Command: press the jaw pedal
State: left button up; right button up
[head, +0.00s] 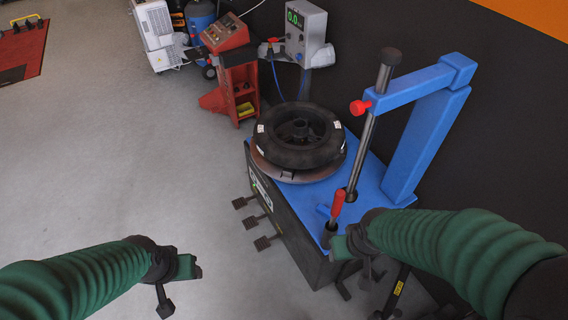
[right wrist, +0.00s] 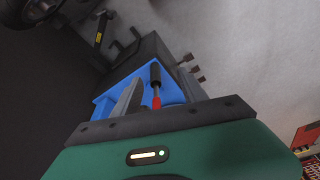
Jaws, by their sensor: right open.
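The tyre changer has a blue top (head: 375,180) and a dark body. Several dark foot pedals stick out low on its left side: an upper one (head: 243,202), a middle one (head: 253,221) and a lower one (head: 266,242). I cannot tell which is the jaw pedal. Pedals also show small in the right wrist view (right wrist: 196,67). My left gripper (head: 190,266) hangs over the floor, left of and apart from the pedals; its jaw is unclear. My right gripper (head: 338,246) is open and empty at the machine's front corner, near a red-handled lever (head: 337,204).
A black tyre (head: 318,153) lies on the machine's turntable. A blue column and arm (head: 425,130) stand at the right. A red tool stand (head: 240,90) and a grey box with a green display (head: 306,32) are behind. The grey floor (head: 120,160) left of the pedals is clear.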

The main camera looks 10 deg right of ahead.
aim_at(240, 202)
jog(key=i+u, duration=0.15)
jog(key=u, duration=0.3)
jog(key=i+u, duration=0.2)
jog(key=u, duration=0.25)
jog(key=i+l+u, duration=0.15)
jog(key=i, duration=0.35)
jog(key=i+l+u, duration=0.15)
jog(key=i, duration=0.35)
jog(key=i+l+u, duration=0.1)
jog(key=i+l, duration=0.3)
jog(key=i, duration=0.05)
